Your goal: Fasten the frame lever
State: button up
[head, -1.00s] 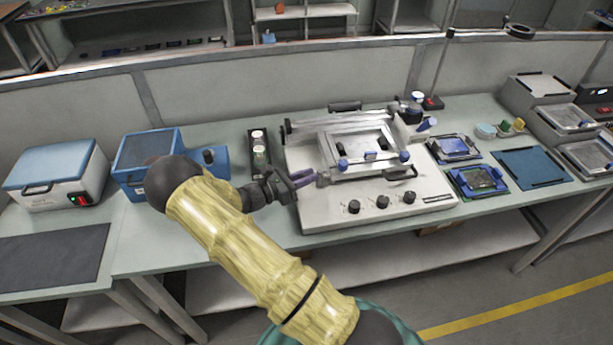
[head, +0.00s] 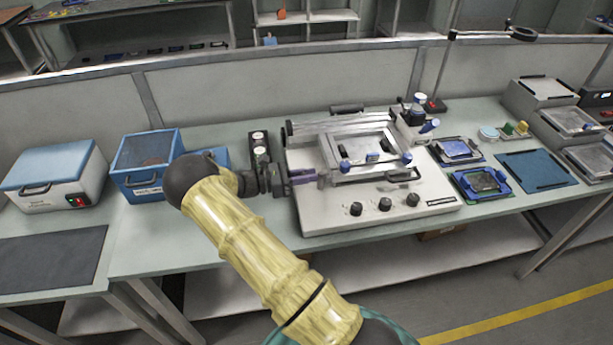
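The white machine (head: 300,215) stands on the bench and carries a metal frame (head: 335,150) in its middle. Blue-ended clamp parts show along the frame's front edge, one at the left (head: 345,165) and one at the right (head: 406,158). I cannot tell which part is the frame lever. My gripper (head: 312,177) reaches in from the left, its purple fingers low over the machine's left side. The fingertips are close to a small grey part at the frame's front left corner. Whether they touch it, and how far apart they are, is too small to tell.
Black knobs (head: 385,204) line the machine's front, with a dark handle (head: 403,175) above them. A blue box (head: 148,165) and bottles (head: 261,150) stand to the left. Blue trays (head: 480,184) and a blue mat (head: 535,170) lie to the right.

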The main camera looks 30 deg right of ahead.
jog(key=o, duration=0.4)
jog(key=shift+w, duration=0.1)
jog(key=b+v, duration=0.3)
jog(key=v, duration=1.4)
jog(key=shift+a+r, duration=0.1)
jog(key=shift+a, duration=0.2)
jog(key=shift+d, duration=0.15)
